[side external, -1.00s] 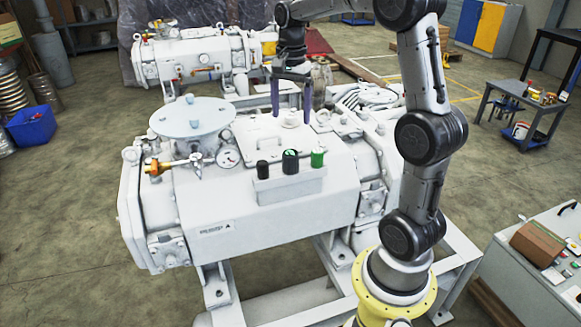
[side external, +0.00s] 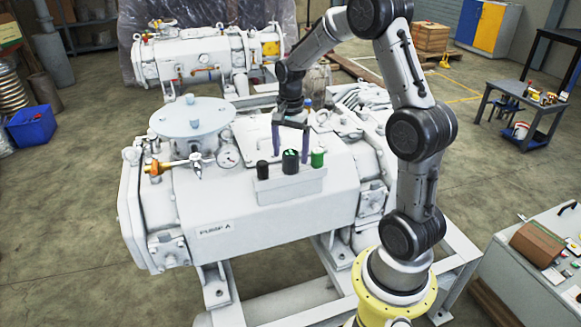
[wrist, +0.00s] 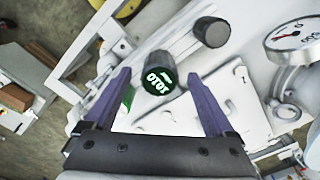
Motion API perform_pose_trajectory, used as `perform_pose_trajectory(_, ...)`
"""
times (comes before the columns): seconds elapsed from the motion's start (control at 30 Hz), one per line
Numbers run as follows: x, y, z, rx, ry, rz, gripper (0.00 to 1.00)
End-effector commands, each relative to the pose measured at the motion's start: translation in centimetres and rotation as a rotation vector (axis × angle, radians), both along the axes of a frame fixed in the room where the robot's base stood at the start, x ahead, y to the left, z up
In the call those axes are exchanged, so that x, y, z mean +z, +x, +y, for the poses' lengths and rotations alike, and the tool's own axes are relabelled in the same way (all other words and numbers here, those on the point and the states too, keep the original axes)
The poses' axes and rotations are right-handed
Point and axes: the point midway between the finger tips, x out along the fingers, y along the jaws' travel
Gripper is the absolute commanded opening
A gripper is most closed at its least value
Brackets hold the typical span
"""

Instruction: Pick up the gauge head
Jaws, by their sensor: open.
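The gauge head (side external: 290,161) looks like a black upright cylinder with a lit green readout on top. It stands in the middle of three cylinders on a small grey-white block (side external: 291,186) on the front of the pump. My gripper (side external: 291,152) is open, with its purple fingers pointing down just behind or over the gauge head. In the wrist view the gauge head (wrist: 160,75) lies between the two fingertips, with visible space on both sides. I cannot tell the height gap. Nothing is held.
A black knob (side external: 262,169) stands left of the gauge head and a green cylinder (side external: 317,159) close on its right. In the wrist view one finger partly hides the green cylinder (wrist: 128,97). A dial gauge (side external: 228,156) and a round flange (side external: 192,117) sit further left.

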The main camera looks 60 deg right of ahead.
Motion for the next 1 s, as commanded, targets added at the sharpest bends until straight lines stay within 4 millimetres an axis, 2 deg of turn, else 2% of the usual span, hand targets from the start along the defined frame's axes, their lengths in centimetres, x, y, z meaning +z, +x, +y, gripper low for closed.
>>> perform_pose_trajectory(0.13, -1.5, 0.0, 0.0, 0.000, 0.000, 0.000, 0.89)
perform_pose_trajectory(0.4, -1.8, 0.0, 0.0, -0.001, -0.001, -0.001, 0.89)
perform_pose_trajectory(0.47, -1.7, 0.0, 0.0, -0.001, -0.001, -0.001, 0.80)
perform_pose_trajectory(0.9, -1.7, 0.0, 0.0, -0.001, -0.001, -0.001, 0.01)
perform_pose_trajectory(1.0, -1.7, 0.0, 0.0, -0.001, -0.001, -0.002, 0.00)
